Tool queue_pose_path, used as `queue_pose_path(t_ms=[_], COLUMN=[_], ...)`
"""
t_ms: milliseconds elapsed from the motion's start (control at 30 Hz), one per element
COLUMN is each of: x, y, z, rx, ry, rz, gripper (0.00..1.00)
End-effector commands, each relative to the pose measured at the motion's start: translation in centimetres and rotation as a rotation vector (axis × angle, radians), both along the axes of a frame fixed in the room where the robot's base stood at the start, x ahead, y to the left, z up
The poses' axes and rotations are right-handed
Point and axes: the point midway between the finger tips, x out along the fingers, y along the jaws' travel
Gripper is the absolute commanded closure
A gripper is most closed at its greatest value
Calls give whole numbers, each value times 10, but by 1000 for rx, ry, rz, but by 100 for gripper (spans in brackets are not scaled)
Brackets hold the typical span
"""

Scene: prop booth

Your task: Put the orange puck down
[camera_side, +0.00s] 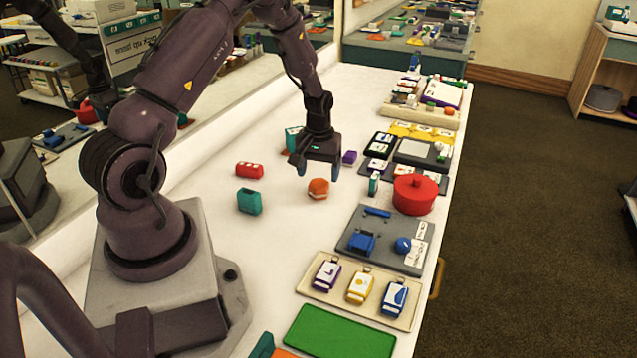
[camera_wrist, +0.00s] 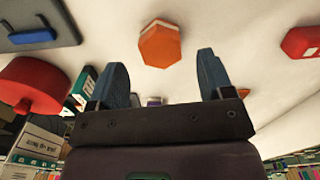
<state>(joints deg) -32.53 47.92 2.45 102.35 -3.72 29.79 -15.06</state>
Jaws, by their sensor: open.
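The orange puck (camera_side: 318,189) rests on the white table, with a pale band showing along its side. It also shows in the wrist view (camera_wrist: 160,45), beyond the fingertips and roughly centred between them. My gripper (camera_side: 319,170) is open and empty, just above and behind the puck in the side view. In the wrist view its two blue fingers (camera_wrist: 162,78) stand wide apart, with nothing between them. The puck looks clear of both fingers.
A red block (camera_side: 249,170) and a teal block (camera_side: 249,201) stand left of the puck. A purple block (camera_side: 349,157) lies right of my gripper. A red pot (camera_side: 415,194) and a grey tray (camera_side: 349,243) are to the right. Bare table surrounds the puck.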

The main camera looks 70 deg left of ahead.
Motion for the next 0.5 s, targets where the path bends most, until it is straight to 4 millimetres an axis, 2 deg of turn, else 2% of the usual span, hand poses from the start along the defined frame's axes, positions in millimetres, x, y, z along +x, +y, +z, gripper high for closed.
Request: queue_pose_path(t_ms=[33,200,500], x=[1,0,1], y=[1,0,-4], z=[13,48,83], rx=[4,3,4], ry=[-5,-3,-8], rz=[-1,0,-12], gripper=[26,26,26])
